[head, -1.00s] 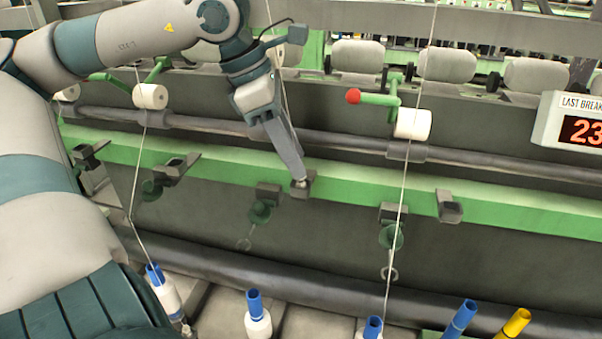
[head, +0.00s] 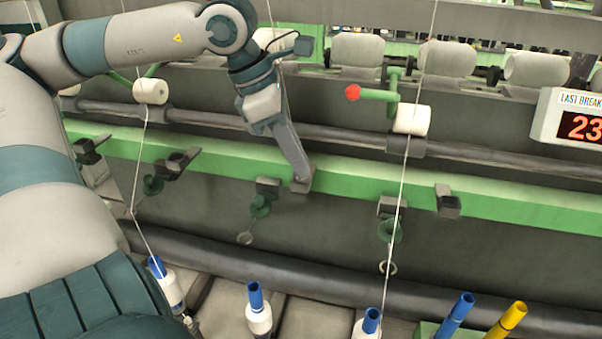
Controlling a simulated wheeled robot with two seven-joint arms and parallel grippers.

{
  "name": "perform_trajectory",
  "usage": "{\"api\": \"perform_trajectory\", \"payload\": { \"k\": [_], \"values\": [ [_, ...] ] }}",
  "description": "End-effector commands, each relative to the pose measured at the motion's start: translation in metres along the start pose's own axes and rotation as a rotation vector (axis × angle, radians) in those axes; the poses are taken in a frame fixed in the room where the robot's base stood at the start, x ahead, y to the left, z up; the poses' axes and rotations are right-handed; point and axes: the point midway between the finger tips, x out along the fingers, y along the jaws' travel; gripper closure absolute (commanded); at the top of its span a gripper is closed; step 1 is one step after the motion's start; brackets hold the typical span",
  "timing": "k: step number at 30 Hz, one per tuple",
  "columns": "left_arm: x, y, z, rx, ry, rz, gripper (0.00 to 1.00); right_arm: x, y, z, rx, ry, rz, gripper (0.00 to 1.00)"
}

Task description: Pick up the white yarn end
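My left gripper (head: 300,183) points down at a dark bracket on the green rail (head: 360,181), left of the middle of the head view. Its fingers look close together, but their gap cannot be made out. A thin white yarn (head: 270,16) comes down from the top edge and passes behind my gripper's wrist. Its lower end is hidden or too small to see at the fingertips. Below stands a white bobbin on a blue tube (head: 258,313), with no yarn visible rising from it. My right gripper is not in view.
Taut yarns run down on the left (head: 141,160) and right (head: 402,185) to other bobbins. A green lever with a red knob (head: 353,92) sticks out right of my arm. Dark brackets and a green hook guide (head: 260,206) line the rail. A display (head: 580,127) stands far right.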

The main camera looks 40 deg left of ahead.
Motion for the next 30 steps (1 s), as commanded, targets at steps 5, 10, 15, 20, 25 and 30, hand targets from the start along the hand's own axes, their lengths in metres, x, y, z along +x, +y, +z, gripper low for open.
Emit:
{"api": "perform_trajectory", "payload": {
  "k": [5, 10, 15, 20, 25, 30],
  "values": [
    [0.000, 0.000, 0.000, 0.000, 0.000, 0.000, 0.96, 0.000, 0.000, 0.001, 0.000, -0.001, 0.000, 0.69],
    [-0.001, 0.000, 0.000, 0.000, 0.000, 0.001, 0.96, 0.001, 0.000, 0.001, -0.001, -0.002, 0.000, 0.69],
    [-0.007, 0.001, 0.003, 0.001, 0.000, 0.002, 0.96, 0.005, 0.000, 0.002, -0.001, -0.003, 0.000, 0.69],
    [-0.022, 0.001, 0.010, 0.001, -0.002, 0.004, 0.96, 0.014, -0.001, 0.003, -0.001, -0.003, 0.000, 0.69],
    [-0.040, -0.009, 0.023, 0.005, 0.002, 0.004, 0.96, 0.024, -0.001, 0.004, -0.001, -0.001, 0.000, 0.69],
    [-0.049, -0.033, 0.040, 0.005, 0.003, 0.004, 0.96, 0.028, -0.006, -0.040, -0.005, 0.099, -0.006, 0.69]
  ]
}}
